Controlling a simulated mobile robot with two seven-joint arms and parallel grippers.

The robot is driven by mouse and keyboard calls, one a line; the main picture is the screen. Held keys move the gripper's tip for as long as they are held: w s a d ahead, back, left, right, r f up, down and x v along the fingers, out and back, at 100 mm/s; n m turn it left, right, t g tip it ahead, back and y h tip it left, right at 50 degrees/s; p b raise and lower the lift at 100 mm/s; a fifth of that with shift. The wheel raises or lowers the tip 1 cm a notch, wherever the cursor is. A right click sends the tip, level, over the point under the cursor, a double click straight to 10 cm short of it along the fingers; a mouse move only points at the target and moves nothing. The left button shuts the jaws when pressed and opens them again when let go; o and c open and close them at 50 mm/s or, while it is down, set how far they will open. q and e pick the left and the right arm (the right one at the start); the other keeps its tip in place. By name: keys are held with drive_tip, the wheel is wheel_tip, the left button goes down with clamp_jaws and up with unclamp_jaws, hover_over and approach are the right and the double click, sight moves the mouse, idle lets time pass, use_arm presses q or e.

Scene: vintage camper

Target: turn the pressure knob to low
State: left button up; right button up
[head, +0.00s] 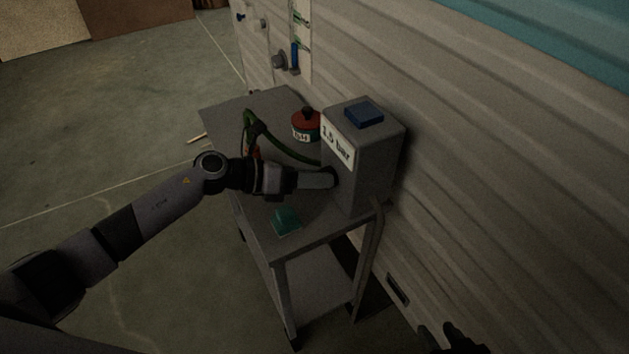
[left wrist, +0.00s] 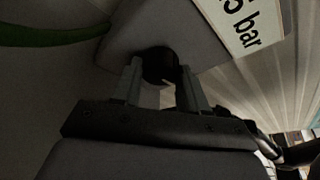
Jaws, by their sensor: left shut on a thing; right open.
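A grey box (head: 372,165) with a white label reading about "1.5 bar" (head: 339,142) stands on a grey cart. A dark round knob (left wrist: 158,64) sits on the box's face below the label, seen in the left wrist view. My left gripper (head: 331,178) reaches the box from the left in the head view. Its two fingers (left wrist: 160,82) are shut on the knob, one on each side. The gripper hides most of the knob in the head view. My right gripper (head: 452,337) is partly in view at the bottom edge, open and away from the box.
A blue pad (head: 364,113) lies on the box. A red pot-like item (head: 306,125) with a label and a green hose (head: 283,150) are on the cart (head: 318,236) behind my left gripper. A green block (head: 286,219) lies nearer. The ribbed camper wall (head: 500,190) is close on the right.

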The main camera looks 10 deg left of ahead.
use_arm(q)
drive_tip(key=shift+n, duration=0.3)
idle(0.4)
drive_tip(key=o, duration=1.1)
drive_tip(key=shift+c, duration=0.2)
drive_tip(key=shift+v, duration=3.6)
drive_tip(key=shift+w+f, duration=0.1)
